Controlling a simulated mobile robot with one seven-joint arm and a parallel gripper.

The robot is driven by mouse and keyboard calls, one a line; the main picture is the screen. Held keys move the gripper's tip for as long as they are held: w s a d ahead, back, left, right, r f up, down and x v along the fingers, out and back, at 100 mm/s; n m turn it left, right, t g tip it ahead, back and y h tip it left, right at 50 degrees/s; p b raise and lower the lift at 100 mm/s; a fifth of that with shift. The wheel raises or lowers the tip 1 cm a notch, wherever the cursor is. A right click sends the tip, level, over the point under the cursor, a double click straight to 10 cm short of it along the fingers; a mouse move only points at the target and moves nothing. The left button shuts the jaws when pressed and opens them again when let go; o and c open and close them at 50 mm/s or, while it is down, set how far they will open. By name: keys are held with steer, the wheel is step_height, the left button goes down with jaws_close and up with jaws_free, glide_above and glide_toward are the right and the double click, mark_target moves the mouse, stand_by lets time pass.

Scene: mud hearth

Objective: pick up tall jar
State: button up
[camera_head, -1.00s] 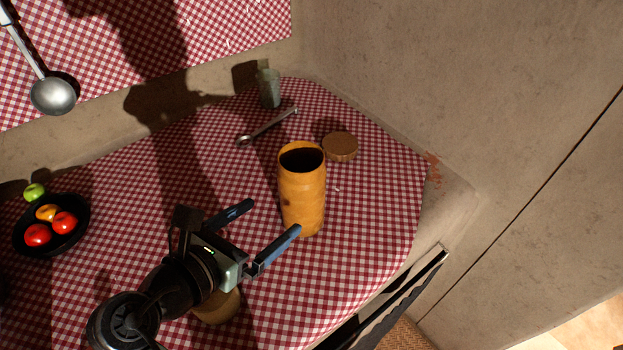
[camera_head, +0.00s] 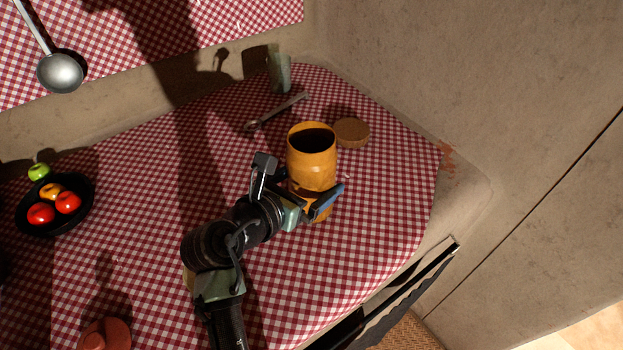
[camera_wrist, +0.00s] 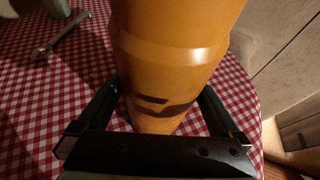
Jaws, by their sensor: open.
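The tall jar (camera_head: 311,161) is orange-yellow, open at the top and stands upright on the red checked cloth. My gripper (camera_head: 318,199) is at the jar's lower part, in front of it in the head view. In the wrist view the jar (camera_wrist: 170,60) fills the upper middle, and the open fingers of my gripper (camera_wrist: 160,108) lie on either side of its lower part. Whether a finger touches the jar cannot be told. The jar's lower left side is partly hidden by my gripper in the head view.
A round cork-coloured lid (camera_head: 351,132) lies behind the jar to the right. A spoon (camera_head: 277,111) and a greenish glass (camera_head: 279,74) are behind it. A black bowl of fruit (camera_head: 84,212) is at left, and a reddish lid-like object (camera_head: 105,334) at lower left. A wall bounds the right.

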mark_target(323, 133)
steer(key=c, duration=1.4)
steer(key=shift+o, duration=0.2)
steer(key=shift+r, duration=0.1)
steer(key=shift+r+p, duration=1.6)
steer(key=shift+r, duration=3.4)
